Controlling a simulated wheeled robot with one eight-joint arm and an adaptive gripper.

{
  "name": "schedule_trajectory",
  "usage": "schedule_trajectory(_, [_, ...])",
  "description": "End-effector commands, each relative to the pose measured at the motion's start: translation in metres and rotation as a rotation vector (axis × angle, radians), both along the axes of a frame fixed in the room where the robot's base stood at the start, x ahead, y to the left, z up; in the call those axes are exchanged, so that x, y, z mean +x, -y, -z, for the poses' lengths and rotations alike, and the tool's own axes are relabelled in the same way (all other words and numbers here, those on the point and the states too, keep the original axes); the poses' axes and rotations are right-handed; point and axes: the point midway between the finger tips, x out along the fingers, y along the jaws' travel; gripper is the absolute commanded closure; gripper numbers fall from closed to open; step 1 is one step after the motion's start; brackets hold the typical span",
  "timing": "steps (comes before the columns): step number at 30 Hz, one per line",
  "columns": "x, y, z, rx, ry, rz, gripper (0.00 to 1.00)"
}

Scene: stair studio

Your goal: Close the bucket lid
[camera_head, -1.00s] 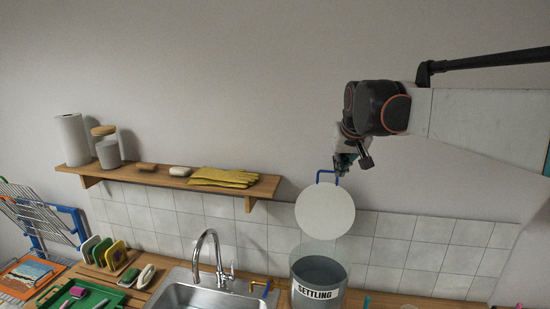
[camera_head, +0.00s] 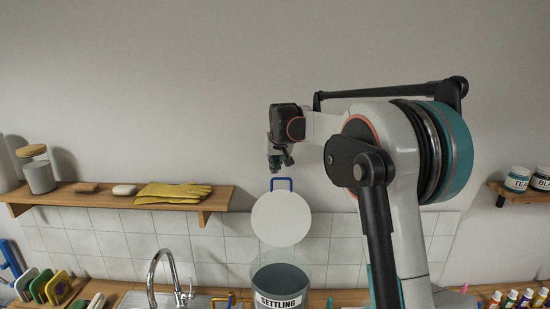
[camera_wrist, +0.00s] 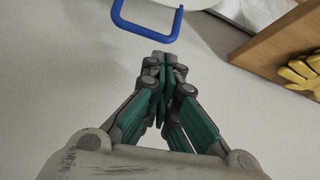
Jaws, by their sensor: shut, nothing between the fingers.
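The bucket (camera_head: 281,284), a grey pail labelled "SETTLING", stands on the counter below the tiled wall. Its round white lid (camera_head: 281,219) stands upright above the bucket's rim, and the bucket's mouth is open. A blue handle (camera_head: 281,181) sticks up from the lid's top edge. My gripper (camera_head: 277,166) is shut and empty, pointing down just above the handle. In the wrist view, my fingertips (camera_wrist: 161,58) are together close to the blue handle (camera_wrist: 146,32), with a small gap in the picture. Only a sliver of the lid shows there.
A wooden shelf (camera_head: 120,196) with yellow gloves (camera_head: 172,192) and jars is on the wall to the left. A second shelf with tins (camera_head: 517,179) is at the right. A sink tap (camera_head: 165,275) stands left of the bucket. The wall above is bare.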

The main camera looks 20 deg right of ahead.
Motion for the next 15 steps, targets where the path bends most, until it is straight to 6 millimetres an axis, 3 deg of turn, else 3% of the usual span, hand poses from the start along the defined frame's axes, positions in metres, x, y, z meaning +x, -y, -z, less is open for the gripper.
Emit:
schedule_trajectory(6, [0.016, 0.003, 0.022, 0.0, 0.0, 0.0, 1.0])
schedule_trajectory(15, [0.021, 0.004, 0.031, 0.0, 0.0, 0.0, 1.0])
